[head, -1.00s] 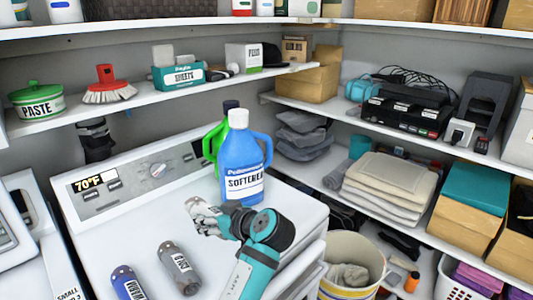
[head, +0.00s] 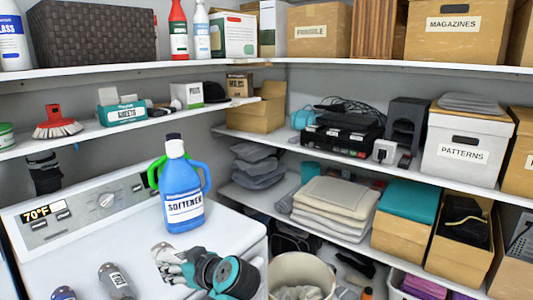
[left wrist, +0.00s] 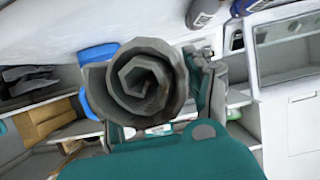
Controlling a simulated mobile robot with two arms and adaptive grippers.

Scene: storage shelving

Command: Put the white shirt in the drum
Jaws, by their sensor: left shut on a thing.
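My left gripper (head: 172,264) is low in the head view, over the white machine's top (head: 100,255), in front of the blue softener bottle. It is shut on a rolled cloth (left wrist: 145,82), pale to mid grey, whose spiral end faces the left wrist camera. I cannot tell for sure that this roll is the white shirt; in the head view only a pale patch shows at the fingers. A machine with a dark window (left wrist: 285,42) is at the upper right of the left wrist view. No drum opening shows. My right gripper is not in view.
The softener bottle (head: 184,200) and two small dark bottles (head: 115,282) stand on the machine. A bin (head: 318,268) holding pale cloth is at the bottom centre. Shelves at the right hold folded cloths (head: 335,208) and boxes (head: 403,230).

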